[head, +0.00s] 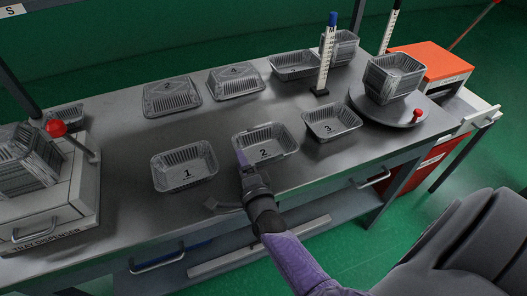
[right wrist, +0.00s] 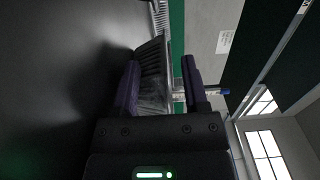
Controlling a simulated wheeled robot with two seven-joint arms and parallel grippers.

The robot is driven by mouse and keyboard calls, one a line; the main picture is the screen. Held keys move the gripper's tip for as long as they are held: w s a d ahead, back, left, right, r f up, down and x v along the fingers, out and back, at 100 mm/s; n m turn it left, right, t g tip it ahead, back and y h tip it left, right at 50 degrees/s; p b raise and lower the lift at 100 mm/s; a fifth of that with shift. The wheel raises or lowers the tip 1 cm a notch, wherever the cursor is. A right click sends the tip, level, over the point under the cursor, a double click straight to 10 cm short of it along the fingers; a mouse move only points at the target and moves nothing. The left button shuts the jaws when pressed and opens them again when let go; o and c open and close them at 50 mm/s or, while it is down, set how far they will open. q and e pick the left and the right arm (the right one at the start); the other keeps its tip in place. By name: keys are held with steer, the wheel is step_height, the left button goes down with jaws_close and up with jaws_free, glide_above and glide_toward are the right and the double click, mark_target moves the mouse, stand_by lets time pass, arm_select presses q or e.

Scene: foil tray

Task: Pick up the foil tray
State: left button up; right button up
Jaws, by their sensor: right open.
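A foil tray marked 2 (head: 277,138) sits upright and empty on the grey table, between a tray marked 1 (head: 200,165) and a tray marked 3 (head: 345,118). My right gripper (head: 241,160) is at the near left side of the middle tray. In the right wrist view, my right gripper (right wrist: 163,75) is open, with a ribbed foil wall (right wrist: 153,72) between its two purple fingers. The near finger partly covers that wall, and I cannot tell whether either finger touches it. My left gripper is not in view.
Two overturned trays (head: 172,95) (head: 236,82) lie behind. A marked post (head: 326,60) stands near another tray (head: 293,66). Stacked trays (head: 393,80) sit on a round turntable (head: 362,108) at right. A tray dispenser (head: 65,205) stands at left.

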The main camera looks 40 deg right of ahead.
steer(key=shift+w+r, duration=0.1)
steer(key=shift+w, duration=0.1)
jaws_close()
stand_by(0.4)
